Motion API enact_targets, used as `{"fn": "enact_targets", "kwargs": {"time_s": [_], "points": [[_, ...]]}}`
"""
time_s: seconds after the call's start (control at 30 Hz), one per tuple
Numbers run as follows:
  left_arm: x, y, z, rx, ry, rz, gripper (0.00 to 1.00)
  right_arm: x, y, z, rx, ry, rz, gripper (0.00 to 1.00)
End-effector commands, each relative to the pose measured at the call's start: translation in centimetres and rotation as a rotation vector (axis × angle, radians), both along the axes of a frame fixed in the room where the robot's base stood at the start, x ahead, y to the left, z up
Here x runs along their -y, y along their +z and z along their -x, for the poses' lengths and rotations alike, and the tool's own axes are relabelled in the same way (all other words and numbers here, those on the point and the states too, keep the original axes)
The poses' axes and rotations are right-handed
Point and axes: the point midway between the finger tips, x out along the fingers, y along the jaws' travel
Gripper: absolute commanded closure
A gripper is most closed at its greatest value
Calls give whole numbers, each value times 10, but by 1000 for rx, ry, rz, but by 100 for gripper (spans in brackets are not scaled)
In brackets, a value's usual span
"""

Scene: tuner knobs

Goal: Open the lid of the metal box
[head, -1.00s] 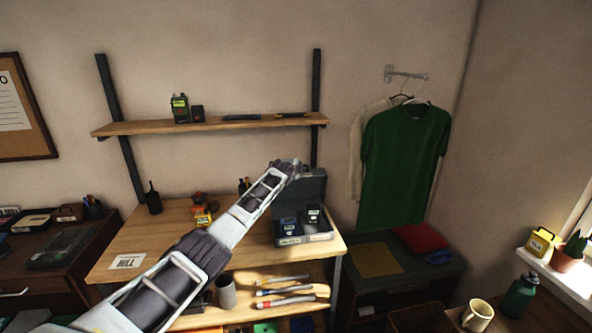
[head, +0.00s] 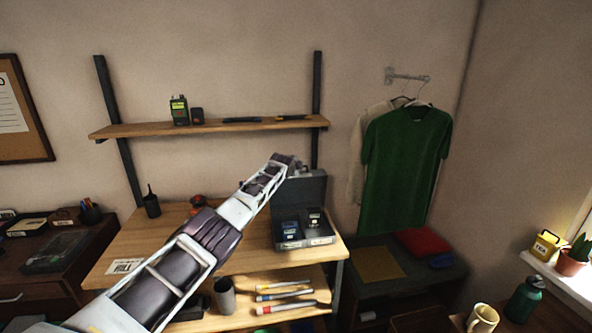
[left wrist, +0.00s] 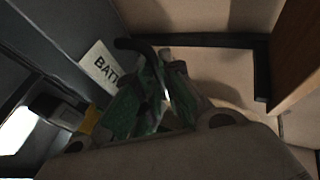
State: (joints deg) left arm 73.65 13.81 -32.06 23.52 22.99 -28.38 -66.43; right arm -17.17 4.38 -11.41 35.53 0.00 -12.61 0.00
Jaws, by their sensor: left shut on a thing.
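The grey metal box (head: 310,242) stands at the right end of the wooden workbench. Its lid (head: 312,188) is raised, roughly upright at the back, and dark items with pale labels show inside. My left arm reaches across the bench, and my left gripper (head: 302,169) is at the lid's top edge. In the left wrist view its green-padded fingers (left wrist: 150,98) are shut on the lid, though the exact contact is hard to see. My right gripper is not in view.
A wooden shelf (head: 225,124) with radios and dark tools hangs above the bench. Several screwdriver-like tools (head: 285,295) and a grey cup (head: 225,295) sit on the lower shelf. A green shirt (head: 405,165) hangs to the right. Bare bench top lies left of the box.

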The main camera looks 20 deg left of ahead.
Motion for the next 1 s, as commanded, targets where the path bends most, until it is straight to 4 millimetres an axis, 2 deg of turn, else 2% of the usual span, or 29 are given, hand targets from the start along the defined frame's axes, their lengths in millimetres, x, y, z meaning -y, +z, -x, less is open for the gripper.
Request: {"fn": "enact_targets", "kwargs": {"time_s": [0.03,0.77,0.8,0.97,1.0], "points": [[2,12,-3,15,-5,-2,100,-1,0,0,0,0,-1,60],[0,13,-5,4,-5,5,100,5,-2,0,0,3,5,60],[0,13,-5,4,-5,5,90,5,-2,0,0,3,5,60],[1,11,-4,2,-4,6,70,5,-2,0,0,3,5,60],[0,10,-4,0,-4,7,70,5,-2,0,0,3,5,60]]}}
